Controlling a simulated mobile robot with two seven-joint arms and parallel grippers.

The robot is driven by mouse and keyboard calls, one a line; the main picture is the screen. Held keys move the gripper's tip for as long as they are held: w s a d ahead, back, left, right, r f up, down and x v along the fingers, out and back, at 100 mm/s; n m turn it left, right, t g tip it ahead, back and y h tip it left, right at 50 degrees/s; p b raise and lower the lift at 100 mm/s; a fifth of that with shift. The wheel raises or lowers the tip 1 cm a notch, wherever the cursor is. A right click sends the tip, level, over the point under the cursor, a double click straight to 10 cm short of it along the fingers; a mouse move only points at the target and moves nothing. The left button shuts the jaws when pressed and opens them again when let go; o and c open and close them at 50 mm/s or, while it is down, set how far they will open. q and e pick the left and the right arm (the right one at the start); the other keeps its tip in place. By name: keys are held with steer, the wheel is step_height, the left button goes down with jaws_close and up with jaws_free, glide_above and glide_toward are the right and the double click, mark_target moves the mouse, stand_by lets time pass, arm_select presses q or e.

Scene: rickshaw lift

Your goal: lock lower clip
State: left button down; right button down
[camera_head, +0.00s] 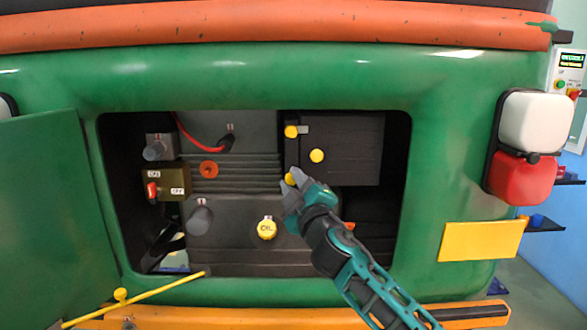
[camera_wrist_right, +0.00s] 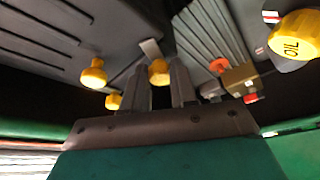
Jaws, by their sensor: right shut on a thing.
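The lower clip's yellow knob (camera_head: 290,179) is at the lower left corner of the dark box in the open engine bay. My right gripper (camera_head: 294,184) is shut on this knob. In the right wrist view the knob (camera_wrist_right: 158,72) sits between the tips of my right gripper (camera_wrist_right: 160,82), with a small grey tab (camera_wrist_right: 150,48) beside it. The upper clip (camera_head: 291,131) has a yellow knob with a grey tab to its right. The dark box (camera_head: 350,135) carries another yellow knob (camera_head: 316,156). My left gripper is not in view.
The green body frames the bay opening. A yellow oil cap (camera_head: 267,229), a red hose (camera_head: 200,138) and a switch box (camera_head: 166,183) are inside, left of my right arm. The open door (camera_head: 50,200) stands at left. A yellow rod (camera_head: 140,298) crosses the lower left.

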steer(key=shift+d+r+n+g, duration=0.1)
steer(key=shift+n+g, duration=0.8)
steer(key=shift+n, duration=1.5)
steer(key=c, duration=0.9)
jaws_free()
steer(key=v, duration=1.3)
steer(key=shift+w+d, duration=0.1)
steer(key=shift+d, duration=0.05)
